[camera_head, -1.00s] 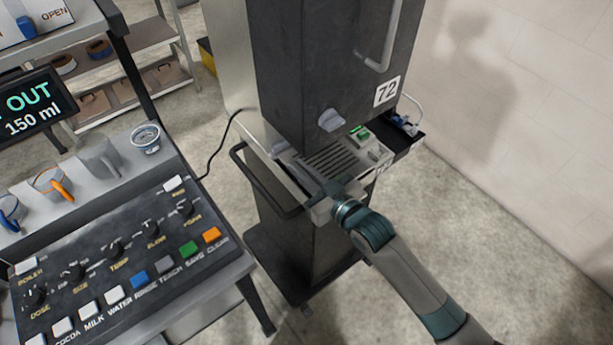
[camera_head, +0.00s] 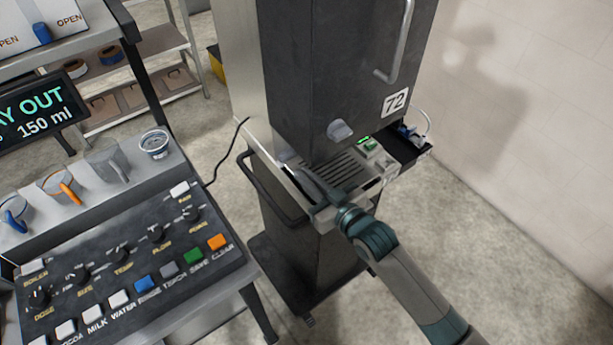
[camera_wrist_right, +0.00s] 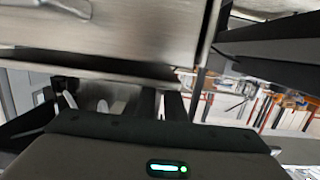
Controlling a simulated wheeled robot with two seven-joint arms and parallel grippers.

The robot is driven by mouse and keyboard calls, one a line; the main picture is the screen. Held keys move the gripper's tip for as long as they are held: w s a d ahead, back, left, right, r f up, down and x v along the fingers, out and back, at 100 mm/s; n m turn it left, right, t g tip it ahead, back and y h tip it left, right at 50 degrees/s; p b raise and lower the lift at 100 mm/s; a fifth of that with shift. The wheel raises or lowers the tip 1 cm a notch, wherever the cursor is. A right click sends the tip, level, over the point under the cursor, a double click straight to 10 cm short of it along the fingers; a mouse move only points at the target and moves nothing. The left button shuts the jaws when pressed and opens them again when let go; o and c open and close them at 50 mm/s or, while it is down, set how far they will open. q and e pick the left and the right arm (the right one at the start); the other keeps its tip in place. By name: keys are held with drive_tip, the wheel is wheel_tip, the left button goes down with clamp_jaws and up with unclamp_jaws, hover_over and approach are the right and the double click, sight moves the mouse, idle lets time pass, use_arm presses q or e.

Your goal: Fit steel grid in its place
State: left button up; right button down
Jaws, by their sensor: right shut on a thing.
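The steel grid (camera_head: 342,170), a plate with dark parallel slots, lies in or just over the tray area under the dark dispenser body (camera_head: 330,95). My right gripper (camera_head: 312,188) reaches in from the lower right to the grid's front left side. It is shut on the grid; the exact contact is hard to see. In the wrist view my right gripper's dark fingers (camera_wrist_right: 150,102) show below a broad brushed steel surface (camera_wrist_right: 110,35), and the slots are not visible there. Whether the grid sits flush is not clear. My left gripper is not in view.
A black rail (camera_head: 262,190) runs around the front left of the dispenser stand. A green-lit switch (camera_head: 369,143) and a dark open box (camera_head: 408,148) are right of the grid. A button panel (camera_head: 130,255) with cups behind stands at left. The right floor is clear.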

drive_tip(key=shift+f+b, duration=0.45)
drive_tip(key=shift+f, duration=0.35)
idle(0.6)
drive_tip(key=c, duration=1.8)
unclamp_jaws()
drive_tip(key=shift+o, duration=0.2)
drive_tip(key=shift+s+d, duration=0.1)
drive_tip(key=shift+s+d, duration=0.1)
drive_tip(key=shift+s, duration=0.05)
drive_tip(key=b+v, duration=0.4)
drive_tip(key=v, duration=1.2)
drive_tip(key=shift+s+d+r, duration=0.2)
drive_tip(key=shift+s+d, duration=0.05)
drive_tip(key=shift+s, duration=0.05)
